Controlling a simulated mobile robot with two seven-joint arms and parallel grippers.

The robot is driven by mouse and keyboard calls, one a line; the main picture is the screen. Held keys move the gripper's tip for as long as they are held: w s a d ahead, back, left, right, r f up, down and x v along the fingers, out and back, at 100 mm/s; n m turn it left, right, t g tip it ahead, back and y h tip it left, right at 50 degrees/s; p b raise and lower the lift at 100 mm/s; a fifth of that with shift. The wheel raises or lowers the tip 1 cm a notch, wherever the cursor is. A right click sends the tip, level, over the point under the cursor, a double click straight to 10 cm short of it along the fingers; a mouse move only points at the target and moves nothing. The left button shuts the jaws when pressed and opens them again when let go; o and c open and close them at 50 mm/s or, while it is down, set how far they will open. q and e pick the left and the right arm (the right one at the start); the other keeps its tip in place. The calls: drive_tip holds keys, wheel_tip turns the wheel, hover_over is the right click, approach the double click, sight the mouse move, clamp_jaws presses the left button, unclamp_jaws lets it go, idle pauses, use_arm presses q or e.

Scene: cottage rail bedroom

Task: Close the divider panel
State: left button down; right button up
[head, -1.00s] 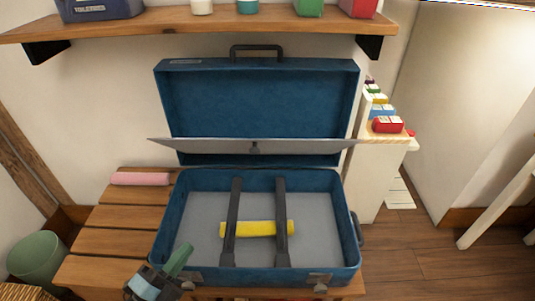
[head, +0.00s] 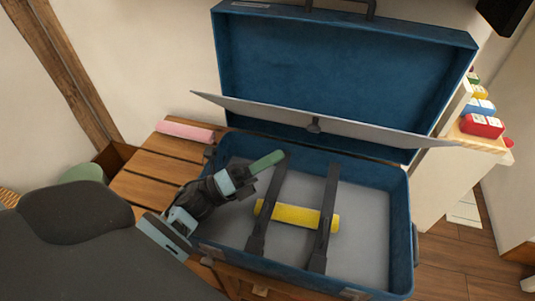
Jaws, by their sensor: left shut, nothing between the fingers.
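The divider panel (head: 365,132) is a thin grey sheet hinged in the open blue suitcase (head: 405,210). It sticks out from the lower part of the raised lid (head: 340,70), with a small dark latch (head: 314,125) at its middle. My left gripper (head: 268,162) is shut and empty. It is over the left part of the suitcase base, below and to the left of the latch, apart from the panel. Two dark straps (head: 325,215) cross the base over a yellow roll (head: 297,215). My right gripper is not in view.
The suitcase rests on a slatted wooden bench (head: 150,165). A pink roll (head: 185,131) lies on the bench at the back left. A green bin (head: 82,174) is at the left. A small stand with coloured boxes (head: 481,126) is at the right.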

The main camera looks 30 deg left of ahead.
use_arm(q)
drive_tip(key=x, duration=0.7)
drive_tip(key=shift+p, duration=0.4)
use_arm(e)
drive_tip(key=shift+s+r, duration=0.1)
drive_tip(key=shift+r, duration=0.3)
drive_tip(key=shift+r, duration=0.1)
